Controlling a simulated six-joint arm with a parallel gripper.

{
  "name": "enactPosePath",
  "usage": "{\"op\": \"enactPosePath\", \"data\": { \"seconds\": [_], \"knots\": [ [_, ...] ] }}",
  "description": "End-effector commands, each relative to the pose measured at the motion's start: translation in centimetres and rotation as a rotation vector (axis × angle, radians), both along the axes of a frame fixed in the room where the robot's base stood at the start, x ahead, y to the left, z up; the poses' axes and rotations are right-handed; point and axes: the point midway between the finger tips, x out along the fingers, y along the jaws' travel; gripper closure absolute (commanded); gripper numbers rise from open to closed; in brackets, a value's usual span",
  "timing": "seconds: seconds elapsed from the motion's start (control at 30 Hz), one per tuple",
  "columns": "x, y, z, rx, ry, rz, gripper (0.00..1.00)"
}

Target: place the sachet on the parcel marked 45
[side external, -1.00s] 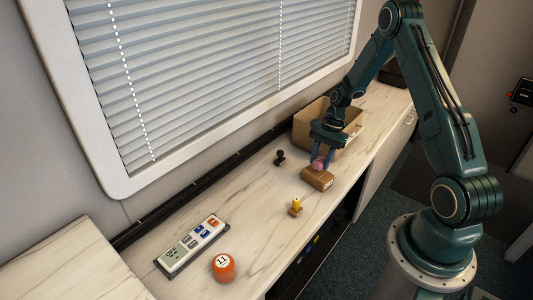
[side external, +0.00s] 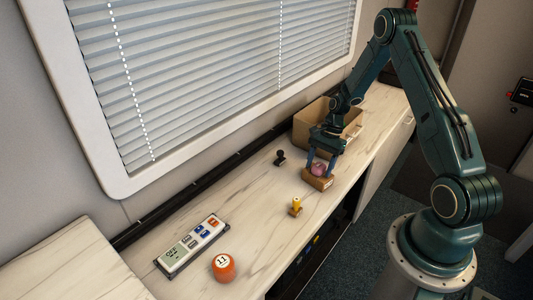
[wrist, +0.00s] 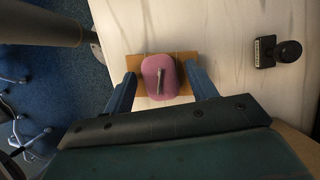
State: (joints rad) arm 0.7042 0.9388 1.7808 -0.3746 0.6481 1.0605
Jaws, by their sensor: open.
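The pink sachet (wrist: 151,75) lies on top of a small brown parcel (wrist: 187,58), between my gripper's fingers. In the side external view the sachet (side external: 318,169) and the parcel (side external: 317,183) show just below my gripper (side external: 320,168). My gripper (wrist: 162,92) is open, with one blue finger on each side and clear gaps to the sachet. No number on this parcel can be read in either view.
An open cardboard box (side external: 311,121) stands behind my gripper.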

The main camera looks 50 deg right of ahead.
Motion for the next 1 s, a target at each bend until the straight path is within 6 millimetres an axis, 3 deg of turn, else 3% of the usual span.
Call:
{"op": "enactPosePath", "data": {
  "seconds": [0.37,1.0],
  "knots": [
    [0.0,-0.4,1.2,-0.001,-0.002,-0.001,0.43],
    [0.1,-4.0,9.8,-0.002,-0.003,-0.001,0.43]
  ]
}}
